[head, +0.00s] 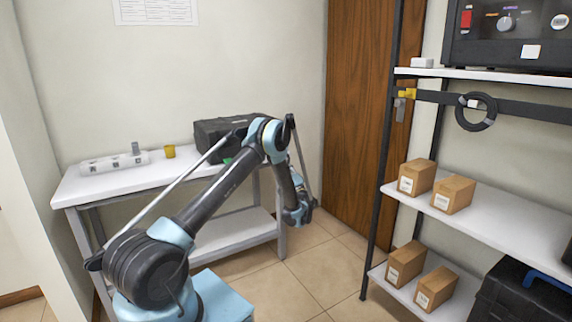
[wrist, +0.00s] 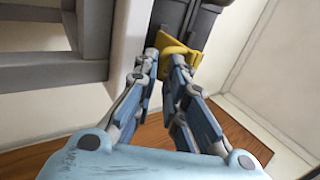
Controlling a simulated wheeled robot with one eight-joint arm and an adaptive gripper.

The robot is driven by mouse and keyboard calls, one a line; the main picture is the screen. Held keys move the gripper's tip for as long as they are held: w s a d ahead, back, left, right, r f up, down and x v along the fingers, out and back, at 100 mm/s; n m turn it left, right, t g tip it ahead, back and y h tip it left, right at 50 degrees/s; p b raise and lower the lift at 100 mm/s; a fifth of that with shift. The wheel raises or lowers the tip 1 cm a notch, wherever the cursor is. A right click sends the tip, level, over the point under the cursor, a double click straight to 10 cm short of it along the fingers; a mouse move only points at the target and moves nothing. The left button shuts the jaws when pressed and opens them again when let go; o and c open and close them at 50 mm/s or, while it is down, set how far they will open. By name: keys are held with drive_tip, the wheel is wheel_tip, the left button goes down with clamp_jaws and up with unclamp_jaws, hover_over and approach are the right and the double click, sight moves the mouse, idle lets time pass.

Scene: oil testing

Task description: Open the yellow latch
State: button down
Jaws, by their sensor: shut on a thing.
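The yellow latch (wrist: 178,47) shows at the top middle of the wrist view, on a dark grey body (wrist: 195,18). My gripper (wrist: 165,58) has its two fingertips at the latch's near edge and is shut on it. The fingertips partly cover the latch, and its angle to the dark body is hard to tell. In the head view a dark case (head: 212,132) stands on the white table, partly behind my arm. The latch and my fingertips cannot be made out there.
The white table (head: 75,187) also holds a white strip (head: 110,164) and a yellow cup (head: 169,151). A brown wooden door (head: 352,120) is behind my arm. At the right, shelves (head: 500,215) carry small cardboard boxes (head: 417,176). Tiled floor between is clear.

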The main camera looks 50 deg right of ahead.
drive_tip(key=shift+w+d+f, duration=0.1)
drive_tip(key=shift+w+d, duration=0.05)
drive_tip(key=shift+w, duration=0.35)
drive_tip(key=shift+w+d+f, duration=0.1)
drive_tip(key=shift+w, duration=0.4)
drive_tip(key=c, duration=1.4)
unclamp_jaws()
drive_tip(key=shift+w+d+f, duration=0.1)
drive_tip(key=shift+w+f, duration=0.1)
drive_tip(key=o, duration=0.4)
drive_tip(key=shift+w+f, duration=0.35)
drive_tip(key=shift+w, duration=0.05)
drive_tip(key=shift+o, duration=0.2)
drive_tip(key=shift+s+r, duration=0.4)
drive_tip(key=shift+s, duration=0.05)
drive_tip(key=c, duration=0.5)
drive_tip(key=shift+s, duration=0.1)
drive_tip(key=v, duration=1.2)
drive_tip(key=shift+s+a+r, duration=0.1)
drive_tip(key=shift+s+a, duration=0.05)
drive_tip(key=shift+a, duration=0.05)
drive_tip(key=shift+c, duration=1.1)
